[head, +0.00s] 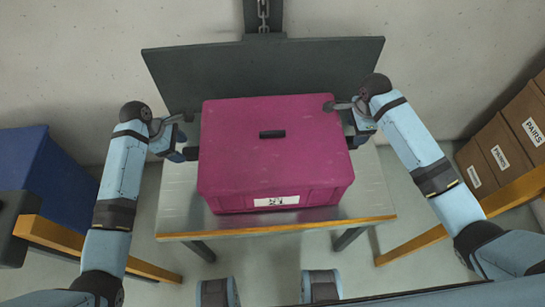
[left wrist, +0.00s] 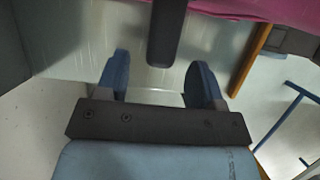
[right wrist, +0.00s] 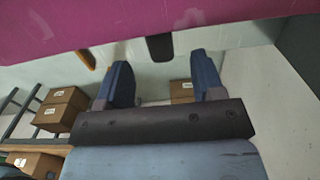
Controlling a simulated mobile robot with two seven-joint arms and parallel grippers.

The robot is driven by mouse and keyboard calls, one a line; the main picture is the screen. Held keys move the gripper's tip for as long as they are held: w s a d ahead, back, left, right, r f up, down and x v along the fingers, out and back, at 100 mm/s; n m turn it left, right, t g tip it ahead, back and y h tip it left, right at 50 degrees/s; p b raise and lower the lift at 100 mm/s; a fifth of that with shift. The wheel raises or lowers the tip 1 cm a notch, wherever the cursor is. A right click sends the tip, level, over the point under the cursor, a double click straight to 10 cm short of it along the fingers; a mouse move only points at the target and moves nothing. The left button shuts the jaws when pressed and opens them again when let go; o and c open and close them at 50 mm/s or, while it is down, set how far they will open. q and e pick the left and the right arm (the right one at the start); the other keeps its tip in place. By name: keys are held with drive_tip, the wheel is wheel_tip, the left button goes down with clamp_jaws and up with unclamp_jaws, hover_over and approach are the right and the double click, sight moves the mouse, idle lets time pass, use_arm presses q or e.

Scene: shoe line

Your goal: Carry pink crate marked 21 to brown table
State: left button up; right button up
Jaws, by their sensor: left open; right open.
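The pink crate (head: 270,155) sits closed on a grey bench (head: 175,205) with a wooden front edge. Its white front label (head: 276,201) is too small to read surely. My left gripper (head: 188,137) is open beside the crate's left side; a dark handle-like bar (left wrist: 166,35) lies ahead between its fingers in the left wrist view. My right gripper (head: 342,125) is open at the crate's right side, and a similar dark bar (right wrist: 159,46) shows between its fingers in the right wrist view. Neither gripper is closed on anything. I cannot make out a brown table.
A dark panel (head: 265,70) stands behind the bench, against a pale wall. A blue container (head: 35,170) is at the left. Several brown boxes (head: 503,150) stand at the right. Wooden rails (head: 60,240) run at both sides, with grey floor between.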

sight(189, 155)
use_arm(q)
drive_tip(key=shift+x, duration=2.55)
use_arm(e)
drive_tip(key=shift+f, duration=2.5)
use_arm(q)
clamp_jaws()
use_arm(e)
clamp_jaws()
use_arm(q)
drive_tip(key=shift+r, duration=0.1)
